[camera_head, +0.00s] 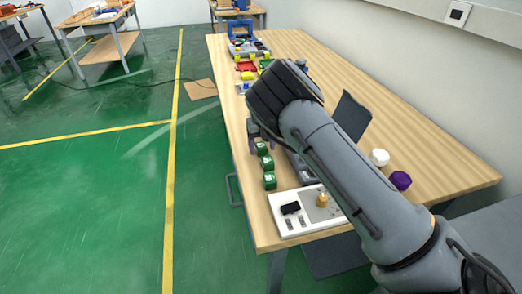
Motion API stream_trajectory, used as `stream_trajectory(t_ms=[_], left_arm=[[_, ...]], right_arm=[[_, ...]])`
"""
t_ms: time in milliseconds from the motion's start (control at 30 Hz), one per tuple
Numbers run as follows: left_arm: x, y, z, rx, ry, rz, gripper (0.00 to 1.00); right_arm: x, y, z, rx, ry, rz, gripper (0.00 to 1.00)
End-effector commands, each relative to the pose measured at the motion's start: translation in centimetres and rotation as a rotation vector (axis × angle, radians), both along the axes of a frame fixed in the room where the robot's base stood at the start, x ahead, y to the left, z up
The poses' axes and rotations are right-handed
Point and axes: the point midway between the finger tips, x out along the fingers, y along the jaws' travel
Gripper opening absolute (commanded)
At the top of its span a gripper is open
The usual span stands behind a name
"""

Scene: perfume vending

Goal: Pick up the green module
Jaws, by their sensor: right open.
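Several small green modules stand in a row along the left edge of the wooden table: a near one (270,181), a middle one (267,163) and a far one (262,148). My right gripper (259,140) is over the far end of this row, at the far green module. It is open, and its fingers are partly hidden behind my own wrist. I cannot tell whether the fingers touch the module. My left gripper is not in view.
A white board (284,226) with black parts and a gold piece lies at the table's near end. A white object (379,157) and a purple one (401,180) sit on the right. A dark panel (352,115) stands behind my arm. Red and yellow items (246,67) fill the far end.

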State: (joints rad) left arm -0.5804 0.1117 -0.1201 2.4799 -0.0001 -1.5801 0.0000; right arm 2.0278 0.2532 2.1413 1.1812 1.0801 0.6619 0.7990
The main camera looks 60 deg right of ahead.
Motion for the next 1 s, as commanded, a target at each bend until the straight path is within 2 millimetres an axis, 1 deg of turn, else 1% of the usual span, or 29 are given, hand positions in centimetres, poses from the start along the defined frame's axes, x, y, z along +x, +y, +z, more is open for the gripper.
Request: stream_trajectory(t_ms=[33,67,400,767,867,1000], left_arm=[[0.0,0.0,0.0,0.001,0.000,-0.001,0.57],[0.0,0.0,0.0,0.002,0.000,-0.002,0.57],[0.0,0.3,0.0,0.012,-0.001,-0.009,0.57],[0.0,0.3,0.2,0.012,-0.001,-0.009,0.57],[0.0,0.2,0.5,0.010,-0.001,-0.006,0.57],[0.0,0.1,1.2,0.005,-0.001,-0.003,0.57]], right_arm=[[0.0,0.0,0.0,0.000,0.000,0.000,0.65],[0.0,0.0,0.0,0.000,0.000,0.000,0.60],[0.0,0.0,0.0,0.000,0.000,0.000,0.08],[0.0,0.0,0.4,-0.001,-0.001,0.000,0.07],[0.0,0.0,1.0,-0.001,-0.001,0.001,0.07],[0.1,0.0,2.4,-0.001,-0.003,0.001,0.07]])
